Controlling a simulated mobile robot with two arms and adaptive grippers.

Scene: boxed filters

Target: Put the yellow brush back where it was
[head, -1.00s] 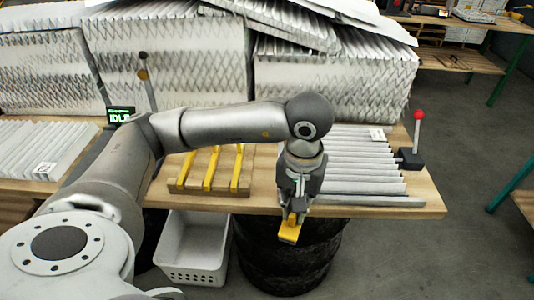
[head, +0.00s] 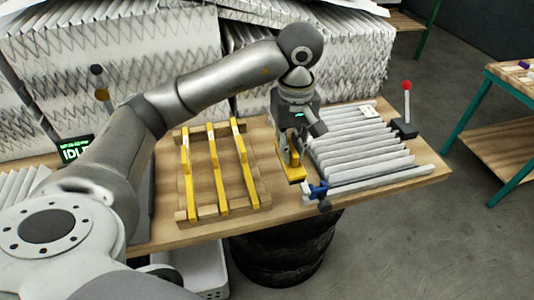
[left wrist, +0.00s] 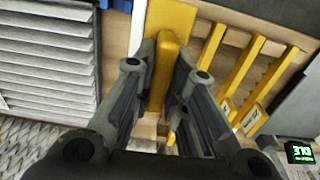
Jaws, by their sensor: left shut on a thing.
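My left gripper (head: 289,152) is shut on the yellow brush (head: 296,175), between the slatted wooden rack and the pleated filter. In the left wrist view, the brush (left wrist: 170,18) has its handle (left wrist: 163,75) between the two fingers. In the head view the brush's lower end is near the tabletop; I cannot tell whether it touches. My right gripper is not in view.
A wooden rack (head: 206,207) with several yellow strips lies left of the gripper. A pleated filter (head: 365,150) lies to the right, with a blue item (head: 318,188) at its front left corner. A red-knobbed lever (head: 406,105) stands behind right. Boxed filters (head: 110,75) line the back.

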